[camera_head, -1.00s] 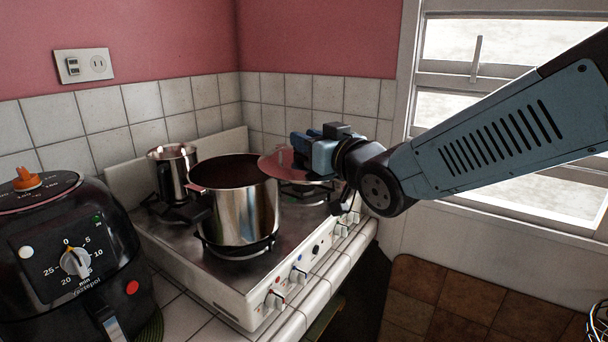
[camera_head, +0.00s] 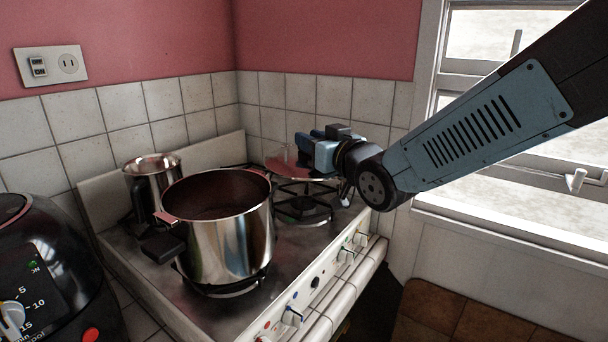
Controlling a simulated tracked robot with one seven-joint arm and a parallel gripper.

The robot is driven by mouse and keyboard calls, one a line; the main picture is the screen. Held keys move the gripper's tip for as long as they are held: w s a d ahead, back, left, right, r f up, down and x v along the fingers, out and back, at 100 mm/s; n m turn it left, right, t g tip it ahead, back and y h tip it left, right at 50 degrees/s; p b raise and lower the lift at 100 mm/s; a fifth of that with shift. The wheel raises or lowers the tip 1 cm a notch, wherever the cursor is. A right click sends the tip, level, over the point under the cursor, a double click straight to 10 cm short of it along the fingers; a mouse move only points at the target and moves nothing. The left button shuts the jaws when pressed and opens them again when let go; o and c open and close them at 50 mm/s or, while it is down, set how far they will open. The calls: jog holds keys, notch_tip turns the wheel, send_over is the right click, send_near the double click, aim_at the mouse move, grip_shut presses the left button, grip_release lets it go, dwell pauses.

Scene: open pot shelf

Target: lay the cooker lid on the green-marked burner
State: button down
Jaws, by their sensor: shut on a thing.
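The cooker lid (camera_head: 281,170) is a thin shiny disc with a pinkish reflection. It is held roughly level above the front right burner (camera_head: 303,207), beyond the big pot. The lid appears to be apart from the burner's black grate, but the exact gap cannot be told. I cannot make out clearly which burner carries the green mark.
A large steel pot (camera_head: 228,240) stands on the near burner, left of the lid. A smaller steel pot (camera_head: 155,180) is behind it. A black air fryer (camera_head: 50,260) stands at the left. Several knobs (camera_head: 293,315) line the stove's front. Tiled walls close the back.

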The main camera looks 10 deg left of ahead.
jog(key=w, duration=0.1)
jog(key=w+a+f, duration=0.1)
jog(key=w, duration=0.1)
jog(key=w+f, duration=0.1)
jog(key=shift+w+a, duration=0.35)
jog(key=shift+w+a+f, duration=0.35)
jog(key=shift+w+f, duration=0.45)
jog(key=shift+f, duration=0.75)
jog(key=shift+w+a+f, duration=0.35)
jog(key=shift+w+f, duration=0.5)
jog(key=shift+f, duration=0.65)
jog(key=shift+w+a+f, duration=0.35)
jog(key=shift+w+f, duration=0.45)
jog(key=shift+f, duration=0.75)
jog(key=shift+f, duration=0.6)
jog(key=c, duration=0.9)
grip_release()
jog(key=shift+f, duration=0.2)
